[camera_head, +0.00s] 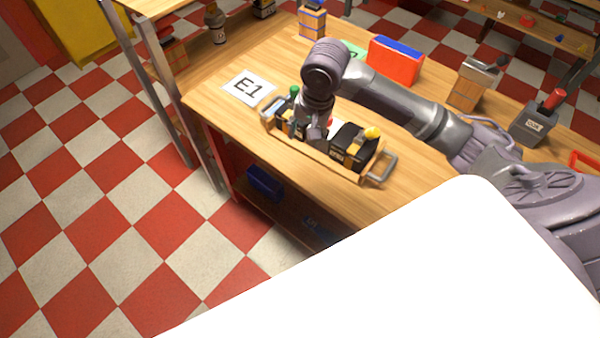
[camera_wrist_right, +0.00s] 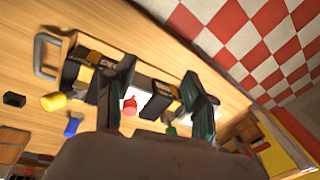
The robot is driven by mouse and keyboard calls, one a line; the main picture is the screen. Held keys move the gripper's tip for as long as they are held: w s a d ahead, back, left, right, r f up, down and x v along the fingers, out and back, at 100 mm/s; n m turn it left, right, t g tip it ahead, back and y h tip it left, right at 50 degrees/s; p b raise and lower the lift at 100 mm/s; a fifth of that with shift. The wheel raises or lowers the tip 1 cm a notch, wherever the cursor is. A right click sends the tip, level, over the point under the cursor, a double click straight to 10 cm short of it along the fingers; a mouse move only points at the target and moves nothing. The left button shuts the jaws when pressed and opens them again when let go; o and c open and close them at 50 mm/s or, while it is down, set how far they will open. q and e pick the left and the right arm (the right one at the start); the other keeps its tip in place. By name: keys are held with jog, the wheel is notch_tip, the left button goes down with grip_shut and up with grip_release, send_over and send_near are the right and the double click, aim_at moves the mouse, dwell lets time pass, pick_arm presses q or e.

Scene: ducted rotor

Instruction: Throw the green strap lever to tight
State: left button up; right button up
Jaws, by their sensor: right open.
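A lever with a green knob (camera_head: 294,91) stands at the left end of a wooden tray (camera_head: 340,169) on the bench, beside a dark block. In the right wrist view the green knob (camera_wrist_right: 171,130) is low, near the right-hand finger. My right gripper (camera_head: 317,134) points down over the tray, just right of the green knob. Its fingers (camera_wrist_right: 160,78) are open, with a red knob (camera_wrist_right: 130,106) and part of a dark block showing between them. I cannot tell whether a finger touches the green lever. A yellow knob (camera_head: 372,133) tops the right-hand block. My left gripper is out of view.
The tray has grey end handles (camera_head: 382,170). An E1 sheet (camera_head: 248,88) lies behind its left end. A red box (camera_head: 395,62) and a dark container (camera_head: 534,124) stand farther back and right. A white surface (camera_head: 400,285) hides the lower right.

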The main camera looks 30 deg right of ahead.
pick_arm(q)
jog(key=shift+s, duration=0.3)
pick_arm(e)
jog(key=s+a+f+n+y, duration=0.1)
jog(key=s+a+f+n, duration=0.3)
jog(key=s+a, duration=0.1)
jog(key=shift+s+a+f+n+t, duration=0.15)
jog(key=shift+a+f+n+t, duration=0.15)
jog(key=shift+a, duration=0.05)
